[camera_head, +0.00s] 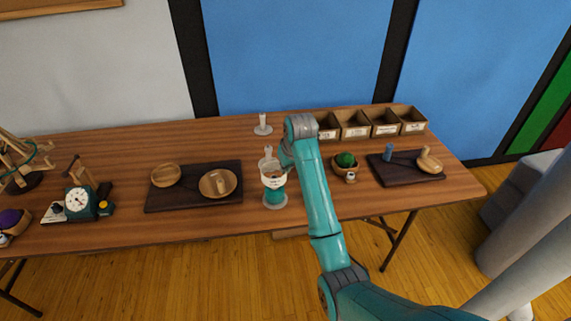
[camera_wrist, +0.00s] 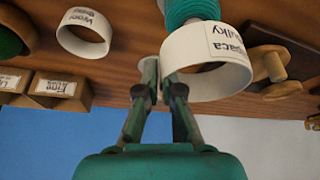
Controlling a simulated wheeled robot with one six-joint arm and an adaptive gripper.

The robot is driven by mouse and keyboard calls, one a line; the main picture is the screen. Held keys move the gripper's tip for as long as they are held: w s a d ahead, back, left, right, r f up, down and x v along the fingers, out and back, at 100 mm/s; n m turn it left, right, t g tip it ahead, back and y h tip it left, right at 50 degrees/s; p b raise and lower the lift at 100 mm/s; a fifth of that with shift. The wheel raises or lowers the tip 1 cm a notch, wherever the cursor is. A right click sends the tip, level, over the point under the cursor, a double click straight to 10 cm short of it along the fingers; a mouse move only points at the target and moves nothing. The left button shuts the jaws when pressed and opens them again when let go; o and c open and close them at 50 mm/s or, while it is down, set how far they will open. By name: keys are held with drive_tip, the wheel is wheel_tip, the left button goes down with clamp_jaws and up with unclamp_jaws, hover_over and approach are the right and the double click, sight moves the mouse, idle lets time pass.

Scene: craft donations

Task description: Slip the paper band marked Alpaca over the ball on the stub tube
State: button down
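The white paper band (camera_wrist: 192,48), with a label ending in "paca" and "ulky", is pinched at its rim by my gripper (camera_wrist: 158,68). In the head view the same band (camera_head: 273,182) appears at the top of the teal ball (camera_head: 275,198), which stands on a pale base near the table's front edge. In the wrist view the teal ball (camera_wrist: 188,12) shows just beyond the band. I cannot tell whether the band encircles any of the ball. The stub tube is mostly hidden by ball and band.
Another labelled paper band (camera_wrist: 84,34) lies apart on the table. A bare tube on a disc (camera_head: 262,127) stands behind. A dark board with wooden bowls (camera_head: 178,200) lies left; a green ball in a bowl (camera_head: 345,160) and open bins (camera_head: 354,131) are right.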

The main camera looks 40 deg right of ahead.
drive_tip(key=shift+f, duration=2.85)
drive_tip(key=shift+f, duration=0.15)
drive_tip(key=c, duration=1.2)
unclamp_jaws()
drive_tip(key=shift+c, duration=0.2)
drive_tip(key=shift+s, duration=0.1)
drive_tip(key=v, duration=1.2)
